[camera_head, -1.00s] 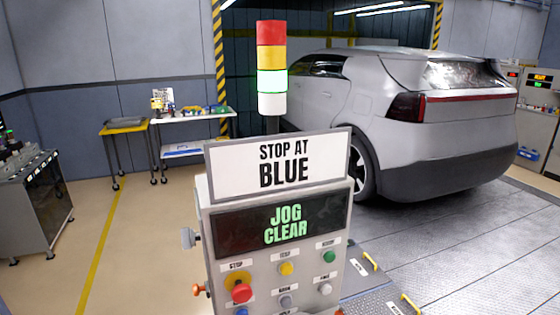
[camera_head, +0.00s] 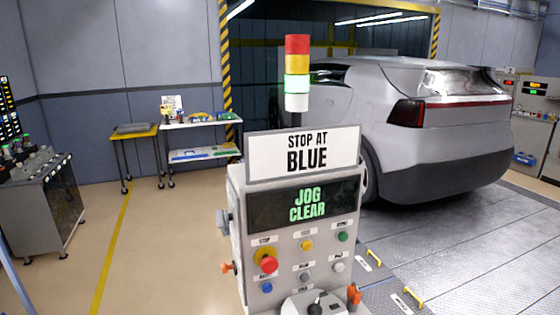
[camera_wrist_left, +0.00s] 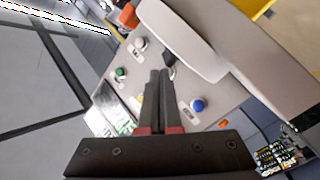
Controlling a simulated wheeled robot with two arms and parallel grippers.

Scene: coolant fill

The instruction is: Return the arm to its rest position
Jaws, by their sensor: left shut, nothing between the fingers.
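My left gripper (camera_wrist_left: 159,74) shows only in the left wrist view. Its two dark fingers are shut together with nothing between them. They point over the face of the control console, near a blue button (camera_wrist_left: 197,104) and a green button (camera_wrist_left: 121,72); I cannot tell how far off the panel they are. In the head view the grey console (camera_head: 236,200) stands in front of me, its sign reading STOP AT BLUE (camera_head: 304,152) and its display reading JOG CLEAR (camera_head: 300,205). My right gripper is in neither current view.
The signal tower (camera_head: 297,75) has its green section lit. A grey car (camera_head: 440,150) stands behind the console on the right. A dark cart (camera_head: 45,205) stands at the left, and a yellow table (camera_head: 136,133) and white table (camera_head: 200,125) behind. Open floor lies left of the console.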

